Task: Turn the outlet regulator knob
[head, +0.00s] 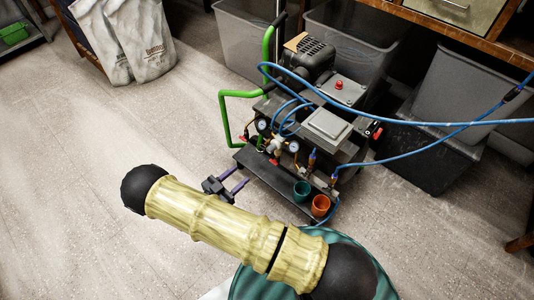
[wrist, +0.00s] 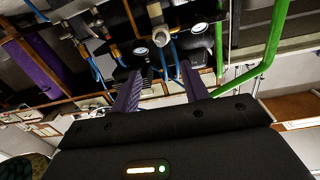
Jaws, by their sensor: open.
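The compressor (head: 315,110) stands on the floor, with small white-faced gauges (head: 293,147) and brass and silver regulator fittings (head: 277,146) on its near left side. I cannot tell surely which part is the outlet regulator knob. In the wrist view, a round silver fitting (wrist: 160,39) sits between two gauges, beyond my fingertips. My gripper (head: 243,179) has purple fingers, apart and empty, short of the fittings at the left edge of the black shelf. Both fingers also show in the wrist view, my gripper (wrist: 160,72) pointing toward the gauges.
A green handle frame (head: 226,118) rises left of the gauges. Blue hoses (head: 430,124) run off to the right. A green cup (head: 302,190) and an orange cup (head: 320,206) stand on the black shelf. Grey bins (head: 245,40) stand behind. The floor at left is clear.

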